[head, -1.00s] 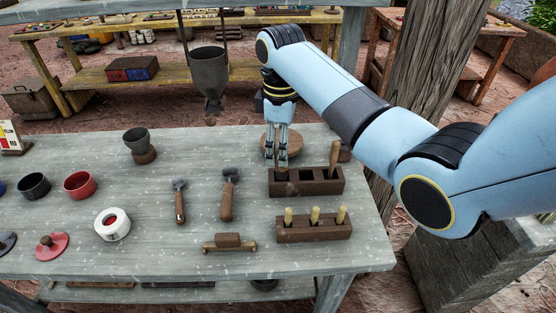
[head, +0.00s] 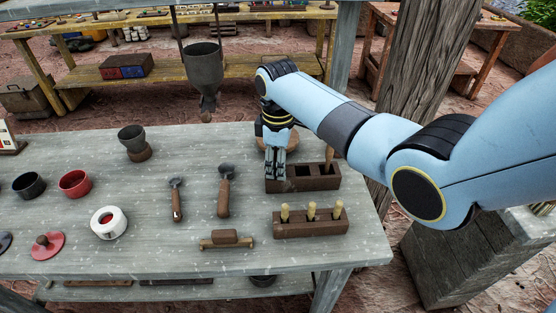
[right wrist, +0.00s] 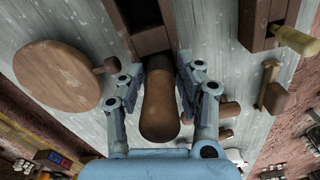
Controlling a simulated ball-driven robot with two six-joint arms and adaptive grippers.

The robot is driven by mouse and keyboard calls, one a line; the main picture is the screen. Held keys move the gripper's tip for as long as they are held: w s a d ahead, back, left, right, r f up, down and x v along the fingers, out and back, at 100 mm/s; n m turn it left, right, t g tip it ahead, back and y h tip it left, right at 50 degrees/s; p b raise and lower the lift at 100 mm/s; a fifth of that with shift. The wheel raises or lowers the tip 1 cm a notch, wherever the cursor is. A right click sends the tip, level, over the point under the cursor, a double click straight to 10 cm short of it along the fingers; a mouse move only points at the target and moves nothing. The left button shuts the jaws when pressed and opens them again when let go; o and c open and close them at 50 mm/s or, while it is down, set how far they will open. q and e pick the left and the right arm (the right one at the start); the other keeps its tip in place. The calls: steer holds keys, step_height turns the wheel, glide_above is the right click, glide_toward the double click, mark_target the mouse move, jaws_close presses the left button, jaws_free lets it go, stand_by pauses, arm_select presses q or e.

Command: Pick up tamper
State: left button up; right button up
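A brown, rounded wooden handle, which looks like the tamper (right wrist: 158,105), stands between the fingers of my right gripper (right wrist: 159,80) in the right wrist view. Gaps show on both sides of it, so the fingers look open around it. In the head view my right gripper (head: 275,172) points down at the left end of a dark wooden rack (head: 318,184). There its fingers hide the handle. The rack also shows in the right wrist view (right wrist: 150,38). My left gripper is not in view.
A second handle (head: 330,155) stands in the rack's right slot. A front rack (head: 300,229) holds several yellow-handled tools. A round wooden disc (right wrist: 66,75) lies close beside the gripper. Two hand tools lie left of the racks. Bare tabletop (head: 130,185) lies between the items.

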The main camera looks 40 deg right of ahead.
jaws_close()
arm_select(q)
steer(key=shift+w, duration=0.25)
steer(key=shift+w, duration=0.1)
arm_select(e)
steer(key=shift+r, duration=0.15)
